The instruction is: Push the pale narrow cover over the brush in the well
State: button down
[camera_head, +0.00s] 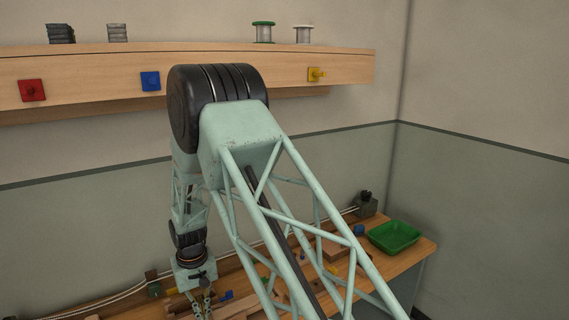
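My gripper (202,307) points down over the workbench (410,255) at the bottom of the head view. Its two fingers reach the picture's lower edge, and their tips are too small and cut off to show whether they are open or shut. I cannot make out the pale narrow cover, the brush or the well. My lattice arm hides much of the bench, and the rest of the work area is small or out of frame.
A green tray (394,236) stands at the bench's right end. Wooden pieces and small blue and yellow parts lie mid-bench behind my arm. A wall shelf (100,68) carries spools (263,32) and dark bundles (61,33), with red, blue and yellow squares on its front.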

aim_at(230, 310)
jog(key=shift+f, duration=0.4)
dwell(0.6)
jog(key=shift+w+d+b, duration=0.25)
jog(key=shift+w+d, duration=0.5)
jog(key=shift+d, duration=0.55)
jog(key=shift+w+d+b, duration=0.2)
jog(key=shift+w+d, duration=0.6)
jog(key=shift+d, duration=0.5)
jog(key=shift+w+d+b, duration=0.25)
jog(key=shift+w+d, duration=0.5)
jog(key=shift+d, duration=0.55)
dwell(0.9)
jog(key=shift+r, duration=0.1)
jog(key=shift+s+a+r+p, duration=0.15)
jog(key=shift+r+p, duration=0.4)
jog(key=shift+r, duration=0.9)
jog(key=shift+s+a+r+p, duration=0.1)
jog(key=shift+a+r+p, duration=0.3)
jog(key=shift+r, duration=1.05)
jog(key=shift+d, duration=0.15)
